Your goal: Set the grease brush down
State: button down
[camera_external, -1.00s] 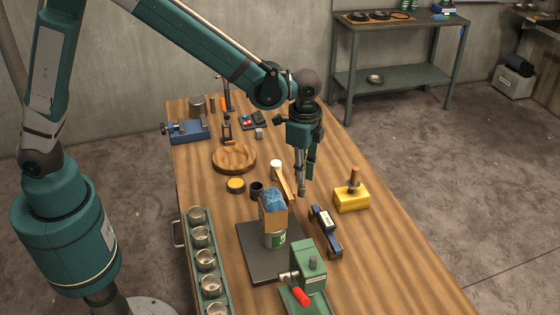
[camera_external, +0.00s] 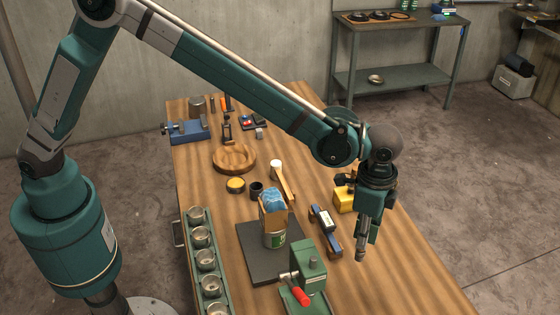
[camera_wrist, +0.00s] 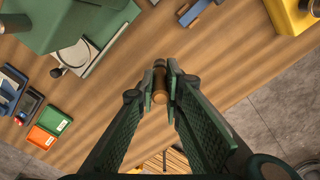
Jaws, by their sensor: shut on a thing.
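My gripper (camera_external: 361,250) is at the right side of the bench, pointing down, to the right of the blue tool with a white label (camera_external: 325,222). In the wrist view my gripper (camera_wrist: 160,74) is shut on a slim piece with a brown, wood-coloured end (camera_wrist: 160,97) and a darker part beyond it. I take this piece to be the grease brush; its bristles cannot be made out. In the external view only its greyish lower end shows below the fingers. I cannot tell whether it touches the bench top.
A yellow block (camera_external: 343,201) stands behind my gripper.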

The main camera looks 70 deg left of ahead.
aim_at(360, 261)
jog(key=shift+d, duration=0.25)
jog(key=shift+f, duration=3.15)
jog(key=shift+f+p, duration=0.35)
jog(key=shift+f, duration=1.55)
jog(key=shift+f, duration=0.15)
jog(key=c, duration=2.5)
grip_release()
jog(key=shift+o, duration=0.2)
